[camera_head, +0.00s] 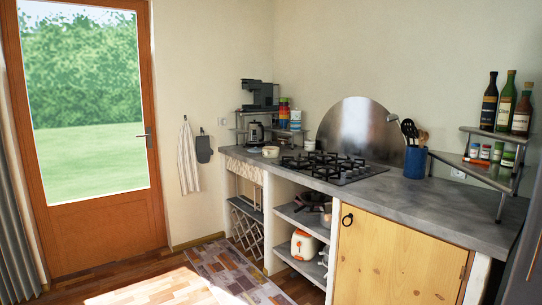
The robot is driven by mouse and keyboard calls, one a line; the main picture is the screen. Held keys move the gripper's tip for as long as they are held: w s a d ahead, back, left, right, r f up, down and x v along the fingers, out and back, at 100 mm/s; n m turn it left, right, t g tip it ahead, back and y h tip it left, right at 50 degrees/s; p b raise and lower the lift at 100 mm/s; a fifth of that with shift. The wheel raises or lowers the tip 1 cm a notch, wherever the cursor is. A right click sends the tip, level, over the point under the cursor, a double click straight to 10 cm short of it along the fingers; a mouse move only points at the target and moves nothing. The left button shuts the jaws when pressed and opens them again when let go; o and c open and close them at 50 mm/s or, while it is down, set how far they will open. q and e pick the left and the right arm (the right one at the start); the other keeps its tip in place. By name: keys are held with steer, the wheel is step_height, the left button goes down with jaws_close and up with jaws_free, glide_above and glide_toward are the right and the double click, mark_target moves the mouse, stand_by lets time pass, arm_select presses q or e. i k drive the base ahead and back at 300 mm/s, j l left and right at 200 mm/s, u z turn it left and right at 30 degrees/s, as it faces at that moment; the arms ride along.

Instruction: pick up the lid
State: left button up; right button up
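I cannot make out a lid with certainty. A small cream round thing (270,152) sits on the grey counter (430,205) left of the black gas hob (322,165). It is too small to tell whether it is a lid or a lidded dish. A large round-topped metal sheet (358,128) stands upright against the wall behind the hob. Neither of my grippers shows in this view.
A blue utensil pot (415,162) and a corner shelf (490,172) with bottles and jars stand right of the hob. A coffee machine (260,95) stands on a rack at the far left. A rug (232,272) lies before the open lower shelves. The right front counter is clear.

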mark_target(256, 149)
steer(key=i+j+u, duration=0.6)
steer(key=i, duration=0.2)
steer(key=i+j+u, duration=0.15)
steer(key=i+u, duration=0.45)
steer(key=i, duration=0.25)
steer(key=i+j+z, duration=0.1)
steer(key=i+z, duration=0.2)
steer(key=i+j+z, duration=0.3)
steer(key=i, duration=0.2)
steer(key=i+j+z, duration=0.15)
steer(key=i+z, duration=0.15)
steer(key=i+j+z, duration=0.2)
steer(key=z, duration=0.15)
steer(key=i+j+z, duration=0.45)
steer(key=j+z, duration=0.25)
steer(key=i+j+z, duration=0.15)
steer(key=j+z, duration=0.55)
steer(key=i+j, duration=0.05)
